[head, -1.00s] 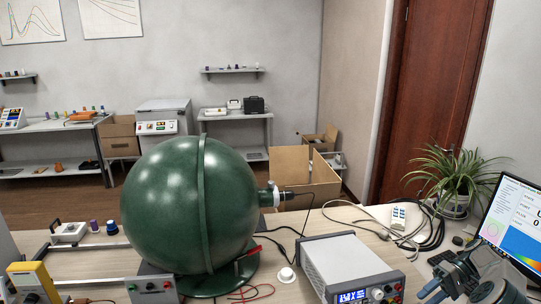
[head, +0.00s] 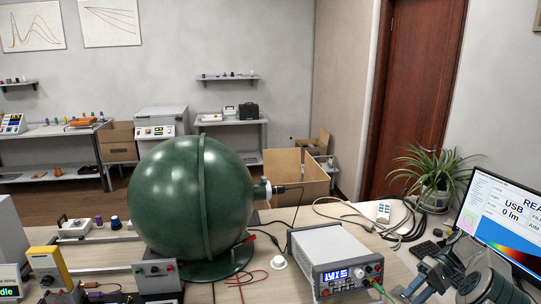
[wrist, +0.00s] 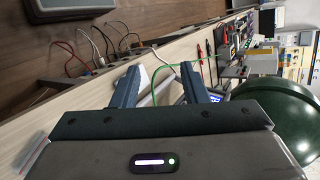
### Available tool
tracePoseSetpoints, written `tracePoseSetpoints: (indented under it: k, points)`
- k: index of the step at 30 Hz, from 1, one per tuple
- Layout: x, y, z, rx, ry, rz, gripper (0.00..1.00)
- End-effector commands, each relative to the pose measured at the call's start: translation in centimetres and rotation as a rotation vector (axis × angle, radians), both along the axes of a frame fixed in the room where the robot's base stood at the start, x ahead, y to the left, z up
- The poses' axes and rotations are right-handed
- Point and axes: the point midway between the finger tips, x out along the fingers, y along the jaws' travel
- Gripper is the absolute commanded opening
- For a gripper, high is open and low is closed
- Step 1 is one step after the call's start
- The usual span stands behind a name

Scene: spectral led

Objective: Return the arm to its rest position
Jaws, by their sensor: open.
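My gripper (head: 418,280) is at the bottom right of the head view, over the front right of the bench (head: 290,290). It is in front of the monitor (head: 500,225) and to the right of the power supply (head: 335,260). In the wrist view, my gripper (wrist: 158,88) has its two blue-grey fingers spread apart. I see nothing held between them, though a green cable (wrist: 165,70) passes behind the gap. The rest of the arm is mostly out of the head view.
A large green sphere (head: 185,200) on a round base fills the left middle. Loose cables (head: 405,225) and a potted plant (head: 435,175) lie close behind my gripper. A small white round piece (head: 278,262) sits beside the power supply. Instruments crowd the front left.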

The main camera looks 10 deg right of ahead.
Motion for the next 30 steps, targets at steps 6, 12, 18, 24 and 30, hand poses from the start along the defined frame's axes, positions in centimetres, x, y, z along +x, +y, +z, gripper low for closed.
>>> tracePoseSetpoints:
  k: [6,12,18,24,30]
  points:
    - [1.4,2.8,2.6,-0.093,0.016,0.039,0.40]
    - [2.8,7.1,6.2,-0.227,0.026,0.086,0.40]
    - [2.9,12.7,10.3,-0.405,0.019,0.121,0.40]
    - [1.4,17.9,13.9,-0.571,-0.017,0.129,0.40]
    - [-1.3,22.5,16.8,-0.716,-0.080,0.115,0.40]
